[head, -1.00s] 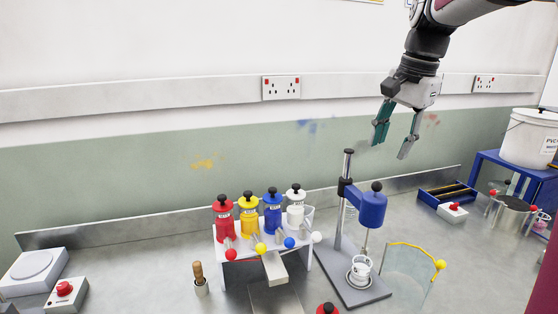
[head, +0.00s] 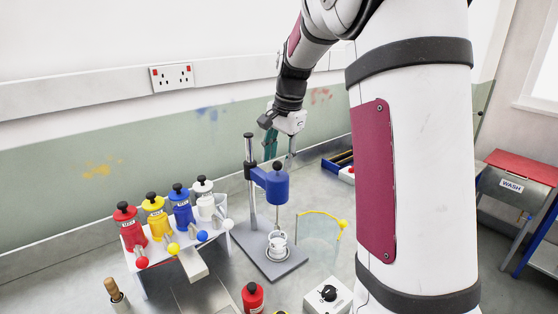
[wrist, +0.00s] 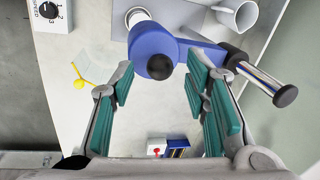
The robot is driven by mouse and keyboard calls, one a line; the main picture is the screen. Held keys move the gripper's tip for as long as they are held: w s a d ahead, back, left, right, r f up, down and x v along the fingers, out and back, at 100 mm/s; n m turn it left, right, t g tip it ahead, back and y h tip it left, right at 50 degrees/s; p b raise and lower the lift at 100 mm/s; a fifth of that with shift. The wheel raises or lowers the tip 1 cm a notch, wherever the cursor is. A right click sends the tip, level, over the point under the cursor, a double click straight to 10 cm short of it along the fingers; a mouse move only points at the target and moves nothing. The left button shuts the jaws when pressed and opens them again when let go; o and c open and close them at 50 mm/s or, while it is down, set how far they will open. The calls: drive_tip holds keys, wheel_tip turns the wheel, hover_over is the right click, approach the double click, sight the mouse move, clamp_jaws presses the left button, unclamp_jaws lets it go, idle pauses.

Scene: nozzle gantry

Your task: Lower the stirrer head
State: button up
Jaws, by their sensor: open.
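The stirrer head (head: 277,188) is a blue cylinder with a black knob (head: 277,166) on top. It sits on an arm clamped high on an upright metal post (head: 249,160), with a thin shaft hanging down. A white cup (head: 277,240) stands below it on the grey base (head: 262,264). My gripper (head: 281,157) is open and empty, close to the top of the head. In the wrist view, the stirrer head (wrist: 150,42) and its knob (wrist: 160,66) lie between and just beyond the fingertips (wrist: 163,74). I see no contact.
A rack with red, yellow, blue and white bottles (head: 166,220) stands left of the stirrer. A clear shield with a yellow edge (head: 318,228) stands to its right.

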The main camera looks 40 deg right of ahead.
sight(278, 192)
drive_tip(key=shift+w+f, duration=0.15)
drive_tip(key=shift+f, duration=0.75)
clamp_jaws()
wheel_tip(278, 192, down, 9)
drive_tip(key=shift+r+b, duration=0.1)
drive_tip(key=shift+b, duration=1.15)
drive_tip(key=shift+f, duration=0.35)
unclamp_jaws()
drive_tip(key=shift+f, duration=0.1)
